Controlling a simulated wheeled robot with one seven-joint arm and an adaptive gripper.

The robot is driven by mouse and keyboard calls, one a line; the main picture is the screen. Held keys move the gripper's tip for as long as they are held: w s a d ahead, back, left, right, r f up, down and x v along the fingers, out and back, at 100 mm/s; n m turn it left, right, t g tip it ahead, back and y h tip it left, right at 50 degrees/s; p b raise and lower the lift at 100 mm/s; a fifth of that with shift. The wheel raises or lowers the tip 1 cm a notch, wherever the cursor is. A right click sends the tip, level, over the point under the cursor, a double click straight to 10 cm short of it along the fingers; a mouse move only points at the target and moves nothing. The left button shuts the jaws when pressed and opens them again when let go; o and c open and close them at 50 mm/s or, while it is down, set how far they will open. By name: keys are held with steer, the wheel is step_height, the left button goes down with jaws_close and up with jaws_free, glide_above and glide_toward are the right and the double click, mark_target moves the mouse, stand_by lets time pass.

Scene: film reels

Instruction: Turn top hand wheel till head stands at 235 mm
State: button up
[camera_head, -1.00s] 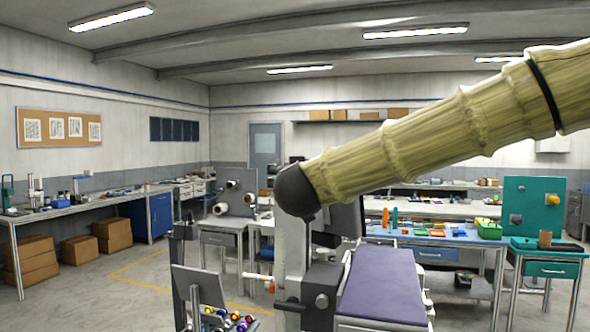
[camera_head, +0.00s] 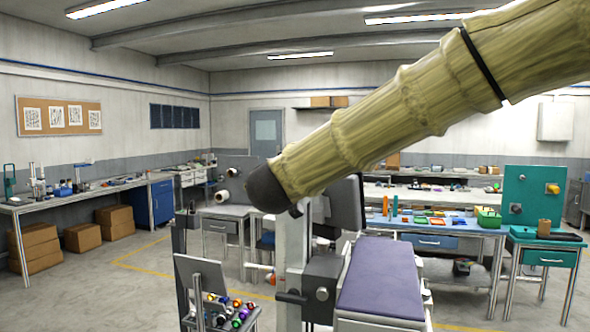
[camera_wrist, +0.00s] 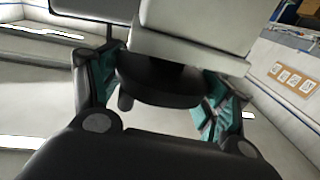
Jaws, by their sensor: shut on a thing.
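In the wrist view, a black round hand wheel (camera_wrist: 158,92) with a small knob sits beneath a pale block (camera_wrist: 190,40) in that picture. My gripper (camera_wrist: 168,72) has its teal-padded fingers on both sides of the wheel and is shut on it. In the head view, a machine with a pale upright column (camera_head: 290,245) stands at centre, behind the lower end of my arm. My arm hides the top of the column, the wheel and the gripper there. No height scale or 235 mm mark can be read.
A purple-topped bed (camera_head: 380,280) lies right of the column. A rack of coloured rolls (camera_head: 225,312) stands in front left. A blue bench (camera_head: 440,238) and a teal machine (camera_head: 535,210) stand at right. Open floor (camera_head: 130,290) lies left.

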steer(key=o, duration=1)
steer(key=shift+o, duration=0.2)
steer(key=shift+s, duration=0.1)
steer(key=s+a, duration=0.1)
steer(key=s, duration=1)
steer(key=shift+s+a, duration=0.3)
steer(key=shift+a, duration=0.1)
steer(key=shift+f, duration=0.1)
